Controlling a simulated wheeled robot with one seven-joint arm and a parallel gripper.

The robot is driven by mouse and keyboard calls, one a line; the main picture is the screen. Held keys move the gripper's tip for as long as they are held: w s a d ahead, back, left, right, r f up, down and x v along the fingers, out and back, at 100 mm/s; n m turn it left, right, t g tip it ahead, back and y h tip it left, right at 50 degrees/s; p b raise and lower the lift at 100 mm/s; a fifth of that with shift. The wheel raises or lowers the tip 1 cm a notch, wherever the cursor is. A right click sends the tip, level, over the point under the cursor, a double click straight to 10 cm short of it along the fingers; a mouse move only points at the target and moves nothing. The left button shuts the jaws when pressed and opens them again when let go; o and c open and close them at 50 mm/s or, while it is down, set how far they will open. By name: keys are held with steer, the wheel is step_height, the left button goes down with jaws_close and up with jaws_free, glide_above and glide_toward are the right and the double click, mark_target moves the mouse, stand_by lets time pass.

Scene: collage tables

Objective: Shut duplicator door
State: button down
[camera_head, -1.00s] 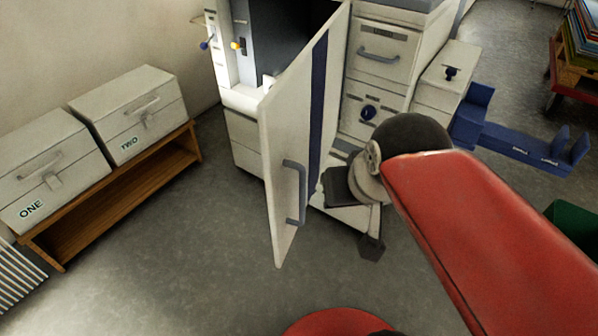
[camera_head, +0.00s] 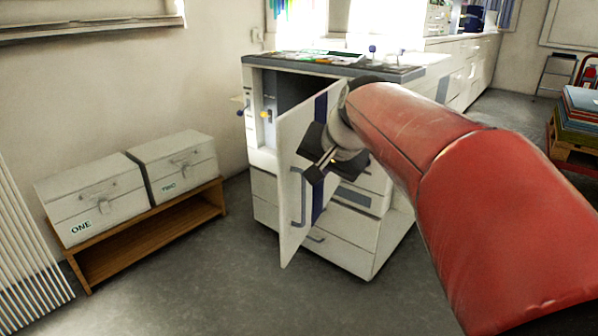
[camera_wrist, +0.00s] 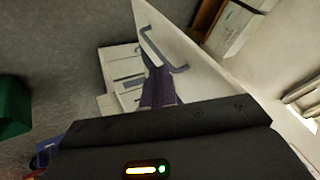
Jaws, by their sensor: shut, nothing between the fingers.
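The duplicator door (camera_head: 288,160) stands swung open, a white panel with a dark blue stripe and a blue-grey handle (camera_head: 298,198). The duplicator (camera_head: 264,190) is the white cabinet behind it, its dark interior partly showing above the door. My gripper (camera_head: 320,166) is shut and empty, in front of the door's upper right part, just above and right of the handle. I cannot tell if it touches the door. In the wrist view the door (camera_wrist: 205,82) and its handle (camera_wrist: 160,52) show beyond the dark gripper housing; the fingertips are not clear there.
Boxes ONE (camera_head: 92,200) and TWO (camera_head: 175,166) sit on a wooden bench (camera_head: 150,238) at left, beside a radiator (camera_head: 30,240). Drawers (camera_head: 345,236) lie behind the door. A cart with stacked sheets (camera_head: 580,125) stands far right. Floor in front is clear.

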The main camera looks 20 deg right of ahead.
mark_target(284, 192)
steer(key=w+a+f, duration=0.1)
steer(key=w, duration=0.1)
steer(key=w+a+f, duration=0.1)
steer(key=w+f, duration=0.1)
steer(key=w+a+f, duration=0.2)
steer(key=shift+w, duration=0.1)
stand_by(0.4)
